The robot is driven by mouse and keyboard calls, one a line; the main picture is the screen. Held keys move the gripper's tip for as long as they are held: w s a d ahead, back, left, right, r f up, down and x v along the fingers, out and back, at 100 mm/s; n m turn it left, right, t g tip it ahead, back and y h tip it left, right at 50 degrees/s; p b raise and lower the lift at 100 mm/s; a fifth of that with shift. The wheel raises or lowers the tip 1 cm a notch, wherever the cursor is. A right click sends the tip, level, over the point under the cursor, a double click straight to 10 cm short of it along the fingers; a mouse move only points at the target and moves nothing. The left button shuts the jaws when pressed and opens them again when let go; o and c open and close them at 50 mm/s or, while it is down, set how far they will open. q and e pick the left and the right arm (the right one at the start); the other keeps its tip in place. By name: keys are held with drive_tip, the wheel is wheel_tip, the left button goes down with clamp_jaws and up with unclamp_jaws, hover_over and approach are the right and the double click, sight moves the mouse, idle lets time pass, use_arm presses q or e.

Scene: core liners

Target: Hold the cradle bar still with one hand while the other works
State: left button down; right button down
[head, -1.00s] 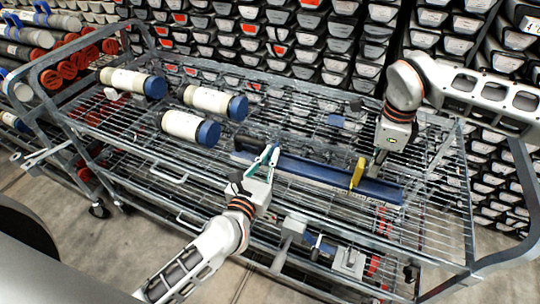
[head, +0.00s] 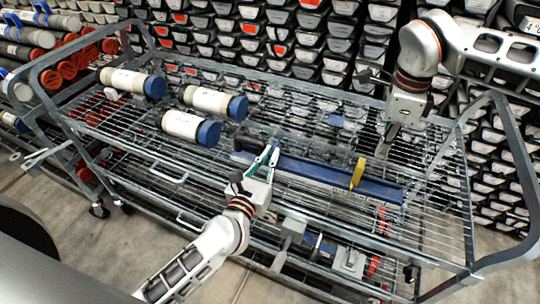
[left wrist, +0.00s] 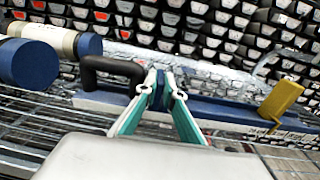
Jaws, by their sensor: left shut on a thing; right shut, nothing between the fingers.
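The cradle bar (head: 300,170) is a long dark-blue bar lying on the wire top of the cart. It has a black handle (left wrist: 118,68) near its left end and a yellow upright piece (head: 358,172) near its right part. My left gripper (head: 270,153) is shut on the bar from the front, right of the handle. In the left wrist view its teal-sided fingers (left wrist: 160,92) meet around a blue part of the bar. My right gripper (head: 382,151) is shut and empty, above and behind the bar's right end, apart from it.
Several white core liners with blue caps (head: 192,127) lie left of the bar on the wire cart (head: 130,135). Grey clamp-like pieces (head: 348,262) sit on the cart's lower front. Racks of trays (head: 300,40) stand close behind. Bare wire shows behind the bar.

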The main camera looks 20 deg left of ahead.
idle(0.3)
use_arm(q)
drive_tip(key=c, duration=2.1)
unclamp_jaws()
drive_tip(key=s+a, duration=0.1)
drive_tip(key=s, duration=1.1)
